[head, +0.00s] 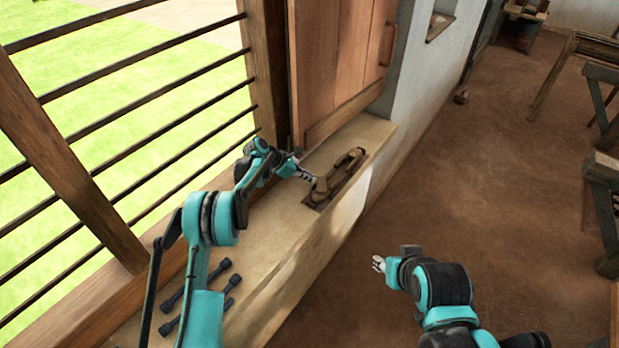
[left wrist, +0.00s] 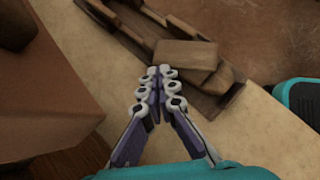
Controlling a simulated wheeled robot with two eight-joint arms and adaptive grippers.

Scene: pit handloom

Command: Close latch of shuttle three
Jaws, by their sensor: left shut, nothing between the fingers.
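A brown wooden shuttle (head: 335,182) lies in a shallow dark tray or frame on the pale window ledge. The left wrist view shows a raised block-like wooden piece, perhaps the latch (left wrist: 187,58), at the shuttle's near end. My left gripper (head: 307,176) is at the shuttle's left side. In the left wrist view its fingers (left wrist: 160,73) are shut and empty, with tips close to the block's lower left; I cannot tell if they touch it. My right gripper (head: 378,264) hangs over the floor to the right of the ledge; its finger opening is too small to judge.
Several dark spool-like pins (head: 196,300) lie on the near part of the ledge (head: 275,272). A wooden shutter (head: 340,62) stands behind the shuttle, and a barred window (head: 130,130) is at left. Wooden frames (head: 603,190) stand at right. The brown floor between is open.

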